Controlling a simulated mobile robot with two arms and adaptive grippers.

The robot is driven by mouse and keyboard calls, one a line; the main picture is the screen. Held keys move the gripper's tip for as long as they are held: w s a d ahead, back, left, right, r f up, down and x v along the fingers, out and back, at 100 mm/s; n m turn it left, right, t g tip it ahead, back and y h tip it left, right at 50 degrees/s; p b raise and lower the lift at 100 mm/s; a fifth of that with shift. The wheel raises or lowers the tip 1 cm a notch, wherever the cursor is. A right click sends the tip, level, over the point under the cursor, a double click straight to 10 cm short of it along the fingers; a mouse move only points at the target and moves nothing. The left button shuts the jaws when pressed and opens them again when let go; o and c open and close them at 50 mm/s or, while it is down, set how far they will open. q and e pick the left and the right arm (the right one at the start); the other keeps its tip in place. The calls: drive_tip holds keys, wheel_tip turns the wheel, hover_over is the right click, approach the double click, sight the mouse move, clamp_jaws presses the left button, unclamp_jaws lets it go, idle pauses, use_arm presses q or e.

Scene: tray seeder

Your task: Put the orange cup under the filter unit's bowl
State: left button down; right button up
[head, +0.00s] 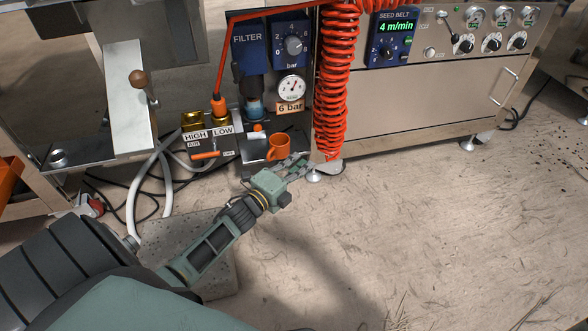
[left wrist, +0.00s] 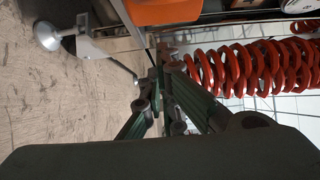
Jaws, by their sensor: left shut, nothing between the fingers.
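The filter unit's bowl (head: 255,108), dark with a bluish lower end, hangs above the shelf, behind and to the left of the cup. My left gripper (head: 298,165) is shut and empty, just in front and to the right of the cup; I cannot tell whether it touches it. In the left wrist view the closed fingers (left wrist: 158,75) show below an orange surface, likely the cup (left wrist: 160,12). My right gripper is not in view.
A red coiled hose (head: 338,85) hangs right of the filter unit, close to my left gripper. Brass and orange fittings stand left of the bowl on the HIGH/LOW block (head: 208,140), with grey hoses (head: 150,180) below. The floor at front right is clear.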

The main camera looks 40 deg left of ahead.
sight(273, 154)
use_arm(q)
drive_tip(key=shift+s+a+r, duration=0.1)
drive_tip(key=shift+s+a, duration=0.1)
drive_tip(key=shift+a, duration=0.65)
drive_tip(key=a, duration=0.2)
drive_tip(key=s+a, duration=0.1)
drive_tip(key=a, duration=0.2)
drive_tip(key=s+a, duration=0.1)
drive_tip(key=a, duration=0.1)
drive_tip(key=shift+a, duration=0.2)
drive_tip(key=shift+w, duration=0.1)
